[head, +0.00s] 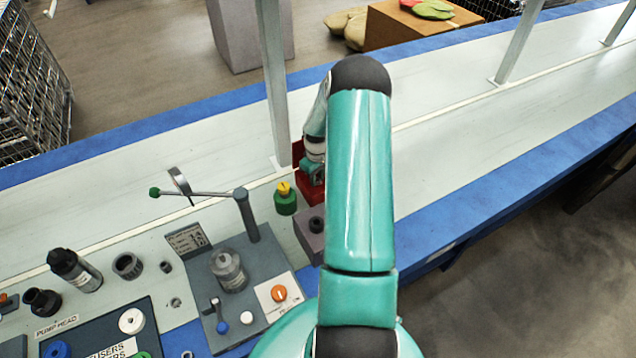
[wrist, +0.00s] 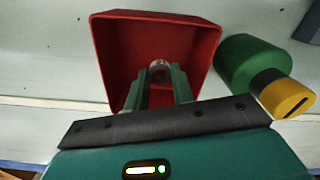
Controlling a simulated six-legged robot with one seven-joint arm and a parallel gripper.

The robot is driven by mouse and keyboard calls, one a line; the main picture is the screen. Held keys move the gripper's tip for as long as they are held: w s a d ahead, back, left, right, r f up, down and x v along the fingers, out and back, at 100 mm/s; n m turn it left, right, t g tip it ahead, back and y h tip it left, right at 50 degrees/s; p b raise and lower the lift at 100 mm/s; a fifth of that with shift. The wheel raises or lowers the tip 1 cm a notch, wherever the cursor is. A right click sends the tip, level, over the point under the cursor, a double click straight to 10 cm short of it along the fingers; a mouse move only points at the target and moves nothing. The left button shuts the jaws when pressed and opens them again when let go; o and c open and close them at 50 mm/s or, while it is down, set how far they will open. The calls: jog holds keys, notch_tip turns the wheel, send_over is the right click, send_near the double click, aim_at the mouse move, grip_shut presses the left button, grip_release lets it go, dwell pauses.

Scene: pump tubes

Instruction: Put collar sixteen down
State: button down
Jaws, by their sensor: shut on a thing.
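My gripper (wrist: 160,88) has its two green fingers shut on a small grey ring-shaped piece, collar sixteen (wrist: 159,68), in the wrist view. The collar is at the fingertips, in front of the open mouth of a red bin (wrist: 113,55). I cannot tell whether it touches the bin's floor. In the head view my gripper (head: 313,174) is at the red bin (head: 311,193), partly hidden by my arm. The collar cannot be made out there.
A green cylinder with a yellow knob (head: 285,198) stands just left of the bin. A grey upright post (head: 276,90) rises behind it. A grey test stand (head: 250,262) with a lever (head: 205,194) is at the front left. The bench right of my arm is clear.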

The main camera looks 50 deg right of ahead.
aim_at(318, 189)
jog(key=shift+w+d+f, duration=0.1)
jog(key=shift+d+f, duration=0.3)
jog(key=shift+f, duration=1.65)
jog(key=shift+f, duration=0.2)
jog(key=c, duration=1.2)
grip_release()
jog(key=shift+r, duration=0.1)
